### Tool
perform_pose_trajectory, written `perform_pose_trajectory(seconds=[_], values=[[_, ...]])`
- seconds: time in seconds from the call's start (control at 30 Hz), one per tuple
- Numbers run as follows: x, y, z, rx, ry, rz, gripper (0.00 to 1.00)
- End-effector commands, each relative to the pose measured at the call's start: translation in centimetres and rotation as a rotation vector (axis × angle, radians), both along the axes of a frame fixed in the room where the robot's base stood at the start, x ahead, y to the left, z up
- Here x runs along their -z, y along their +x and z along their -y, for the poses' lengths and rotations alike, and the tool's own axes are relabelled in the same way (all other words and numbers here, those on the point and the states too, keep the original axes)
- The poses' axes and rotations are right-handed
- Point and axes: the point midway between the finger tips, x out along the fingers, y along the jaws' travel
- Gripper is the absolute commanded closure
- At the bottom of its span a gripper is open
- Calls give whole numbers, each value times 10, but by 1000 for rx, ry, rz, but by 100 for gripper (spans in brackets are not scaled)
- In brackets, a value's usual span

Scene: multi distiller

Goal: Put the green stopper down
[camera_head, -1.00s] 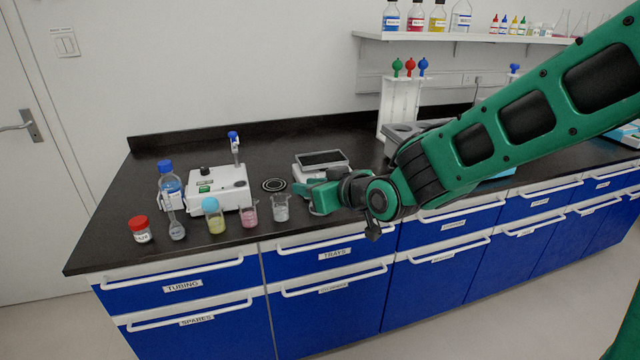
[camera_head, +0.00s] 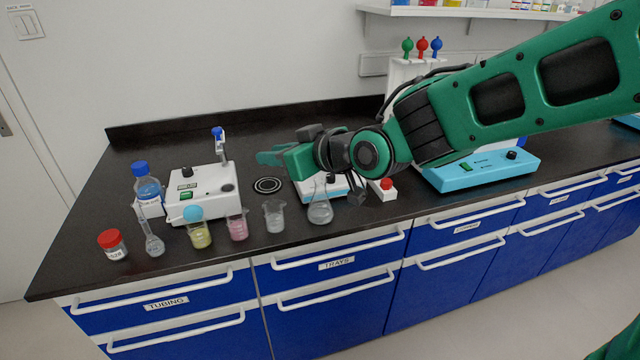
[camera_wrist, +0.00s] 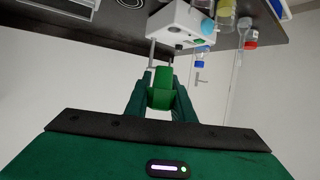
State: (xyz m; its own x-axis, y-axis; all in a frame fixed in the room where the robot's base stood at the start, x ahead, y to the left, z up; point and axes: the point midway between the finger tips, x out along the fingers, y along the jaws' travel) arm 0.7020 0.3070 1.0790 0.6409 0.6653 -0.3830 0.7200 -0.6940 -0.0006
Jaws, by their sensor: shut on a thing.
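The green stopper (camera_wrist: 162,88) is between the fingers of my gripper (camera_wrist: 162,100) in the wrist view. My gripper is shut on it. In the head view my gripper (camera_head: 268,158) points left above the counter, behind and above the dark ring mark (camera_head: 268,185), to the right of the white device (camera_head: 200,193). The stopper cannot be told apart from the green fingers in the head view. It appears held in the air, touching nothing below.
On the front counter stand a red-capped jar (camera_head: 113,244), a small flask (camera_head: 154,242), beakers with yellow (camera_head: 200,235) and pink (camera_head: 238,226) liquid, a clear beaker (camera_head: 274,217) and a conical flask (camera_head: 320,208). A blue-capped bottle (camera_head: 147,190) stands behind. The back left counter is clear.

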Motion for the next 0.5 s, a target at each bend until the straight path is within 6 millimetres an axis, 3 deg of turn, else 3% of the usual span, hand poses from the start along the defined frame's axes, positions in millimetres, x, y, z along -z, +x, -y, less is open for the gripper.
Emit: perform_pose_trajectory(seconds=[0.27, 0.5], values=[[1, 1, 0, -1, 0, -1, 98], [23, 30, 19, 4, 0, -6, 98]])
